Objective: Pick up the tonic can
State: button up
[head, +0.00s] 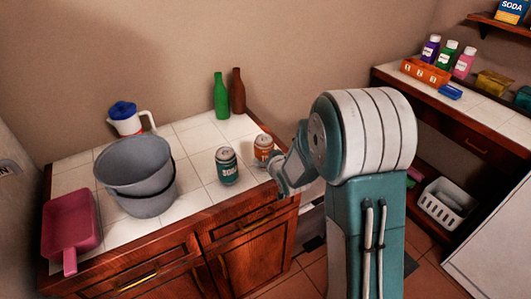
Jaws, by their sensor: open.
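Two cans stand upright on the white tiled counter (193,208): a teal can (227,168) and, just behind it to the right, an orange-red can (263,147). Their labels are too small to read surely, so I cannot tell which is the tonic can. My gripper (279,177) is at the counter's right end, close to the orange-red can and right of the teal one. It is open, and neither can appears to be held. My arm hides part of the gripper and the space behind it.
Green (221,98) and brown (238,94) bottles stand at the back. A second counter (482,107) holds small bottles and boxes.

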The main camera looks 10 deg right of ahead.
aim_at(264, 155)
jog(key=w, duration=0.1)
jog(key=w+a+f, duration=0.1)
jog(key=shift+w+a+f, duration=0.1)
jog(key=shift+w+f, duration=0.1)
jog(key=shift+w, duration=0.15)
jog(key=shift+d, duration=0.2)
jog(key=c, duration=1)
jog(key=shift+o, duration=0.2)
jog(key=shift+r, duration=0.1)
